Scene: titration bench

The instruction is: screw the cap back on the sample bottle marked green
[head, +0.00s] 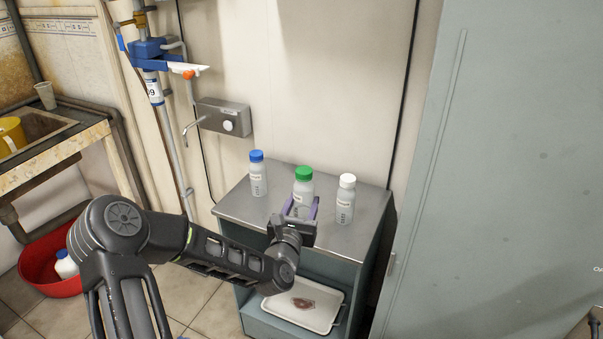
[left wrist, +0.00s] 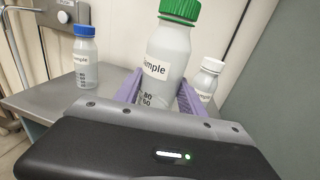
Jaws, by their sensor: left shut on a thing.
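The sample bottle with the green cap (head: 304,187) stands upright in the middle of the small metal cabinet top. Its green cap (left wrist: 181,9) sits on the bottle's neck; I cannot tell how tight it is. In the left wrist view the bottle (left wrist: 167,55) is between the purple fingers. My left gripper (head: 301,209) is shut on the bottle's body, below the cap, from the front. The gripper hides the bottle's lower part in the head view. My right gripper does not show.
A blue-capped bottle (head: 258,175) stands to the left and a white-capped bottle (head: 345,200) close to the right on the cabinet top (head: 236,207). A tray (head: 325,322) lies on the shelf below. A wall unit (head: 222,117) is behind; a tall grey cabinet (head: 500,180) bounds the right.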

